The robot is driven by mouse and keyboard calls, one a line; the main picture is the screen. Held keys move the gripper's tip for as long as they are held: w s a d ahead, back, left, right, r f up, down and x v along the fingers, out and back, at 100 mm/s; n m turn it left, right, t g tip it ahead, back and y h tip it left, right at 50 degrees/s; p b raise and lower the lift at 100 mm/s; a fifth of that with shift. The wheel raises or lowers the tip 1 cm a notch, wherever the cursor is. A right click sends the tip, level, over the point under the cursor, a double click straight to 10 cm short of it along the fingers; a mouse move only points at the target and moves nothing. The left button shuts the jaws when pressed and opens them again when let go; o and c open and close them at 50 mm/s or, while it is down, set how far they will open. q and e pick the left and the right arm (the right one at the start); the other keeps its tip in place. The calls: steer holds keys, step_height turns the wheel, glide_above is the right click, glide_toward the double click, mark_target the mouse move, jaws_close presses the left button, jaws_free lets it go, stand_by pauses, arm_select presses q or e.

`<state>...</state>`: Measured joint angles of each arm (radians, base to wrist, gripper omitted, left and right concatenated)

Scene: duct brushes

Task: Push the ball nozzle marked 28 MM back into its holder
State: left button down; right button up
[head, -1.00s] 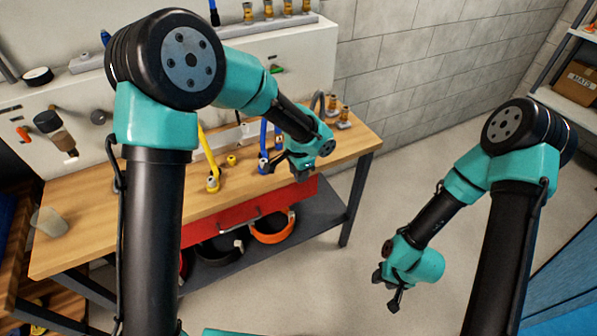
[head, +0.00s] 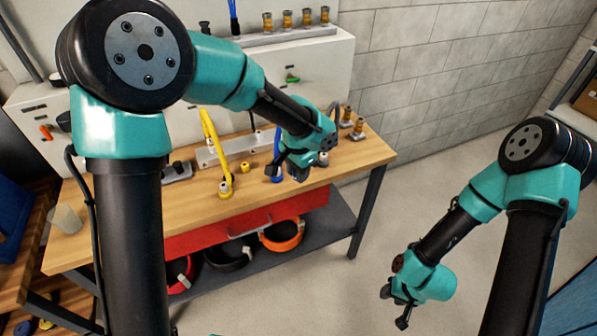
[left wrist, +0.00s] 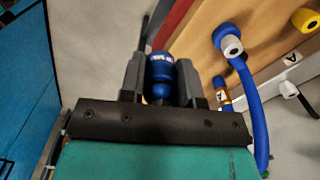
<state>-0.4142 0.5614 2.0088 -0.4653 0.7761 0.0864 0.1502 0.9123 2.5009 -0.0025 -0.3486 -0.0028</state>
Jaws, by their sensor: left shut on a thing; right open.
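My left gripper (head: 295,172) is over the front right part of the wooden bench in the head view. In the left wrist view its fingers (left wrist: 160,85) are shut on a blue ball-shaped nozzle (left wrist: 159,67). The nozzle carries a small white marking too small to read. The gripper hides it in the head view. A blue hose (left wrist: 252,100) with a blue, white-tipped end (left wrist: 229,40) is to the right of the nozzle, apart from it. I cannot tell which part is the holder. My right gripper (head: 393,308) is open and empty above the floor, away from the bench.
A yellow hose (head: 213,148) stands on the bench (head: 130,205), beside a small yellow piece (head: 245,167). Brass fittings stand on a rail (head: 290,36) above and at the bench's right end (head: 353,125). A translucent cup (head: 65,219) is at the left. A red drawer (head: 205,236) lies below.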

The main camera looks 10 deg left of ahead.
arm_select(q)
steer(key=w+d+n, duration=0.4)
steer(key=w+d, duration=0.5)
steer(key=w, duration=0.1)
steer(key=shift+w+d+n, duration=0.15)
steer(key=shift+w+n, duration=0.1)
steer(key=shift+n, duration=0.05)
glide_toward(312, 182)
steer(key=a, duration=0.9)
steer(key=s+a, duration=0.1)
steer(key=a, duration=0.2)
steer(key=s+a, duration=0.1)
steer(key=a, duration=0.2)
steer(key=shift+s+a+f, duration=0.1)
steer(key=shift+s+f, duration=0.1)
steer(key=shift+d, duration=0.2)
steer(key=s+d+f+m, duration=0.1)
steer(key=d+m, duration=0.1)
steer(key=d, duration=0.3)
steer(key=d+f+m, duration=0.1)
steer(key=d+m, duration=0.2)
steer(key=d, duration=0.2)
steer(key=s+d+f+m, duration=0.1)
steer(key=d+f+m, duration=0.1)
steer(key=d, duration=0.3)
steer(key=shift+s+d+m, duration=0.1)
steer(key=shift+s+m, duration=0.2)
steer(key=shift+m, duration=0.2)
